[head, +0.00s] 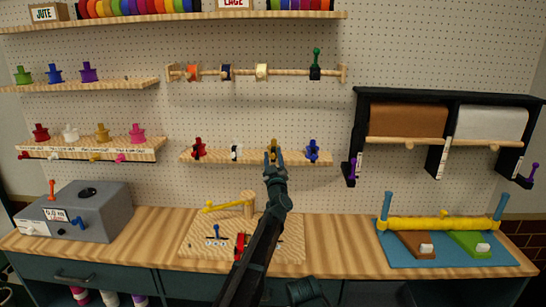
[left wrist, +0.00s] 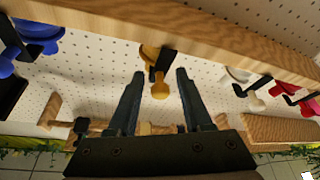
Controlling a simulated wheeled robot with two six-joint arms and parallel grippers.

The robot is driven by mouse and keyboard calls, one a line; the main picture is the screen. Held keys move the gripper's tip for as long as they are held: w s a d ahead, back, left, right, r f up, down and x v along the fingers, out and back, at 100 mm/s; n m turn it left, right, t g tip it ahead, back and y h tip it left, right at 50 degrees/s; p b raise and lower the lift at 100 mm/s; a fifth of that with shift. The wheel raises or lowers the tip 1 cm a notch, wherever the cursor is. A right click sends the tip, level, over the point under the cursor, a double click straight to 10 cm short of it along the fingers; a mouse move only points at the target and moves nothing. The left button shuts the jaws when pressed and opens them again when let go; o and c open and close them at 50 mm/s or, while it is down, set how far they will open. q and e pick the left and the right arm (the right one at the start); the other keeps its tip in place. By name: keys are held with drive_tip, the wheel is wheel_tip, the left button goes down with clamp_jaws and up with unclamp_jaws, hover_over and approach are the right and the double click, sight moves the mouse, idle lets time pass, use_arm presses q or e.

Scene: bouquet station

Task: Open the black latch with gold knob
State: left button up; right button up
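The black latch with gold knob is on the small wooden shelf strip, third from the left; its gold part (head: 273,143) shows just above my gripper, which hides the rest. In the left wrist view the gold knob (left wrist: 160,90) hangs from the black latch (left wrist: 165,60) under the wooden strip. My left gripper (head: 275,158) is open in front of it. In the left wrist view the two fingertips (left wrist: 160,74) stand on either side of the knob, with a gap on both sides.
The red latch (head: 199,148), white latch (head: 237,152) and blue latch (head: 312,151) share the wooden strip (head: 187,158). Below, a wooden board with levers (head: 200,245) lies on the bench. A rod with spools (head: 225,72) hangs above. A black paper-roll rack (head: 360,115) is at right.

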use_arm(q)
clamp_jaws()
